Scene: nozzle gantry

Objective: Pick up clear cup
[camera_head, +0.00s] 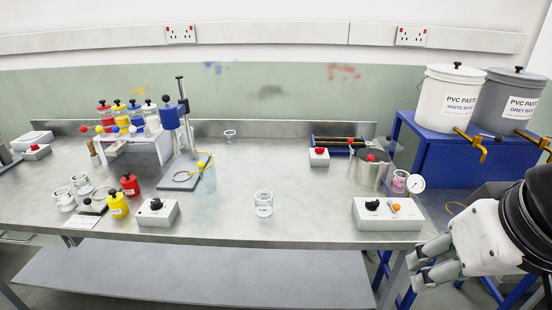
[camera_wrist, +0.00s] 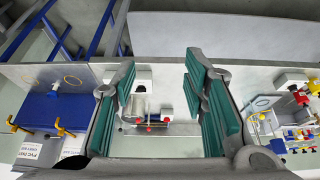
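A clear cup (camera_head: 264,203) stands upright near the front middle of the steel bench (camera_head: 320,222). Two more clear cups (camera_head: 64,199) (camera_head: 82,184) stand at the left, and a small clear one (camera_head: 230,133) is at the back. A clear cup with pink contents (camera_head: 399,181) is at the right by a round gauge. My gripper (camera_head: 412,272) is off the bench's front right corner, well apart from the cups. In the wrist view my gripper (camera_wrist: 165,80) has its green-padded fingers wide apart, with nothing held between them.
A grey control box (camera_head: 388,216) and a metal pot (camera_head: 369,172) stand at the bench's right end. White and grey paste buckets (camera_head: 448,98) (camera_head: 508,100) sit on a blue stand (camera_head: 430,150). Bench around the middle cup is clear.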

